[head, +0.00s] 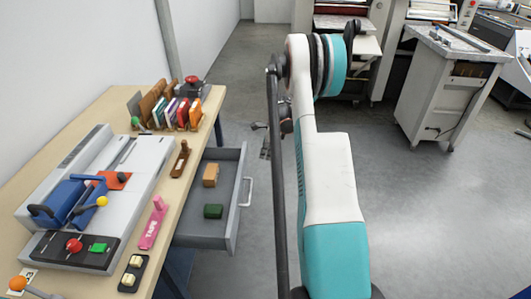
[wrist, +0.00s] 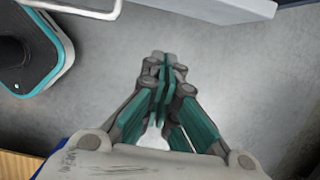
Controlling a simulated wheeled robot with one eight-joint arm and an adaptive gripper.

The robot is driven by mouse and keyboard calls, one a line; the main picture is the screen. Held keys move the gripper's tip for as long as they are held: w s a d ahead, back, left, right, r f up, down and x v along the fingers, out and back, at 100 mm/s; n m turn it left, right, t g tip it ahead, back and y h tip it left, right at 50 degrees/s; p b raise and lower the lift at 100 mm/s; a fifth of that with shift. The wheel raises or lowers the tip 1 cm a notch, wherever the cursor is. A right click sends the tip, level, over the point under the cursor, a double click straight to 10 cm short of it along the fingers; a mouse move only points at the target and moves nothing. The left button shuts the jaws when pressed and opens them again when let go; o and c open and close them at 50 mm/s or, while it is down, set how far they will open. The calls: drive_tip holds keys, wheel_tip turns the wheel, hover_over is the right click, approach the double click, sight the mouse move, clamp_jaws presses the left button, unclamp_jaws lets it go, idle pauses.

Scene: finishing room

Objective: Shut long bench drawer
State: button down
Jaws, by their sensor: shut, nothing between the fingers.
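The long bench drawer (head: 208,236) is grey and stands open, pulled out to the right from under the wooden bench (head: 117,100). A tan block (head: 210,175) and a green block (head: 213,211) lie inside it. Its pale bar handle (head: 247,192) is on the front face, left of my arm. In the wrist view a pale bar that looks like the handle (wrist: 85,9) shows at the top left edge. My gripper (wrist: 160,60) is shut and empty over bare floor, apart from that bar. In the head view my arm largely hides it.
The bench top carries a grey machine (head: 140,165), a pink tape holder (head: 153,222), a brown-handled tool (head: 181,158) and a rack of coloured items (head: 175,112). A white cabinet (head: 440,95) stands at the far right. The floor right of the drawer is clear apart from my arm.

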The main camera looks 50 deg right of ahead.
sight(212, 164)
drive_tip(key=w+a+f+b, duration=0.3)
drive_tip(key=w+f, duration=0.1)
drive_tip(key=f, duration=0.2)
drive_tip(key=shift+w+a+f, duration=0.15)
drive_tip(key=shift+a+f, duration=0.05)
drive_tip(key=shift+a, duration=0.15)
drive_tip(key=w+a, duration=0.7)
drive_tip(key=w, duration=0.2)
drive_tip(key=w+a, duration=0.4)
drive_tip(key=shift+w+a, duration=0.3)
